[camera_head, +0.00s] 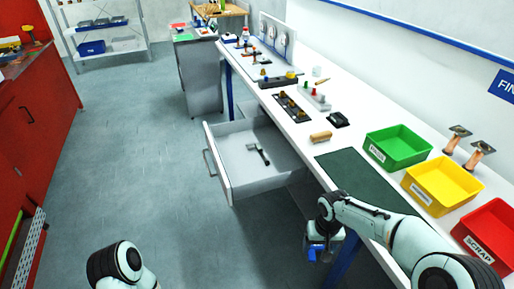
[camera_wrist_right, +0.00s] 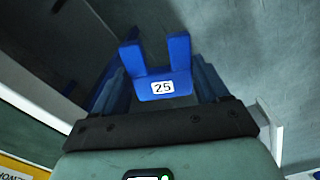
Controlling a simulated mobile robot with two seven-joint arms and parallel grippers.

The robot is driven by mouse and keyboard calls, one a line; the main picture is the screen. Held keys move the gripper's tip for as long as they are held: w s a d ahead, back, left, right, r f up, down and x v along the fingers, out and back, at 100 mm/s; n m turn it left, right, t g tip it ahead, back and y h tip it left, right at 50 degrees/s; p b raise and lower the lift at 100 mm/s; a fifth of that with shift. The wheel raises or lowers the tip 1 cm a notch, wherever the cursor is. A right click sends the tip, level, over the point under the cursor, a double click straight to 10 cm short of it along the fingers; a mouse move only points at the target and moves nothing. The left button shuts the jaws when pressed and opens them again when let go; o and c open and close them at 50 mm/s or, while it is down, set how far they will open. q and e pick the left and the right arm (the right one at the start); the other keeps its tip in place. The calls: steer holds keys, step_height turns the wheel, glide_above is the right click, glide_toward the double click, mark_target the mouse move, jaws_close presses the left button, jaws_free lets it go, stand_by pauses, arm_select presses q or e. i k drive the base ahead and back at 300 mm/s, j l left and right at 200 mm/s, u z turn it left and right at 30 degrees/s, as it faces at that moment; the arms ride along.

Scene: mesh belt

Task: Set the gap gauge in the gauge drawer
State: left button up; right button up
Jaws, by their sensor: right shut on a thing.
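The gap gauge (camera_wrist_right: 163,84) is a blue forked piece with a white "25" label, seen in the right wrist view. My right gripper (camera_wrist_right: 160,92) is shut on it, with the two prongs pointing away from the palm. In the head view my right gripper (camera_head: 319,250) hangs beside the bench's front edge, right of and nearer than the drawer, and the blue gauge (camera_head: 314,254) shows small there. The gauge drawer (camera_head: 218,165) is pulled open, grey-white inside, with one dark-handled tool (camera_head: 259,153) lying in it. My left gripper is out of view; only part of that arm shows.
The white bench top (camera_head: 304,137) carries a dark green mat (camera_head: 368,184), a green bin (camera_head: 398,148), a yellow bin (camera_head: 440,187) and a red bin (camera_head: 489,235). A wooden block (camera_head: 321,137) lies near the edge above the drawer. Most of the drawer floor is bare.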

mark_target(236, 155)
steer(key=i+j, duration=2.3)
steer(key=i+j+z, duration=0.5)
steer(key=j+z, duration=0.15)
steer(key=z, duration=0.55)
